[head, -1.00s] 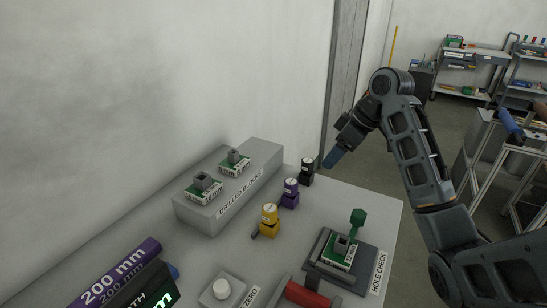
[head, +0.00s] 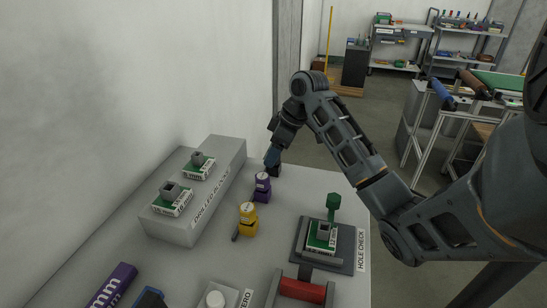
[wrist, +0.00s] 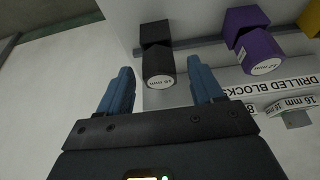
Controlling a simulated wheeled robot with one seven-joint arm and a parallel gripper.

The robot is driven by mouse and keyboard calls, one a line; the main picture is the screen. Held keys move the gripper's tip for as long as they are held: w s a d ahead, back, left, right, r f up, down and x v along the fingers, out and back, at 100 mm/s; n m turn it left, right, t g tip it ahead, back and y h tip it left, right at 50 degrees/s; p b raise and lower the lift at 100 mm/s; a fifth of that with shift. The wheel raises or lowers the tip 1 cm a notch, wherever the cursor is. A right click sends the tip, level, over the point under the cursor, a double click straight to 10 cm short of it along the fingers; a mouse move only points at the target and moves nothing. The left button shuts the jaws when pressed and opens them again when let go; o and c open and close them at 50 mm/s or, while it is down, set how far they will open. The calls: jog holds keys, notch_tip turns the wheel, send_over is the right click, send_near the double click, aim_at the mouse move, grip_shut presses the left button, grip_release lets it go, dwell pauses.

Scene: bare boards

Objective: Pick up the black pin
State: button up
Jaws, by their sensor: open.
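The black pin (wrist: 157,63) has a dark block-like body and a pale round end label reading what looks like 16 mm. In the wrist view it lies between the two blue fingers of my gripper (wrist: 160,72), with gaps on both sides. My gripper is open and holds nothing. In the head view my gripper (head: 272,157) is at the far end of the pin row, and its fingers largely hide the black pin there.
The purple pin (head: 262,187) stands close beside the black one, with the yellow pin (head: 247,219) nearer. The drilled-blocks stand (head: 170,229) is to the left.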

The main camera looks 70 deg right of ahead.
jog(key=shift+w+f, duration=0.2)
jog(key=shift+f, duration=0.2)
jog(key=c, duration=1.1)
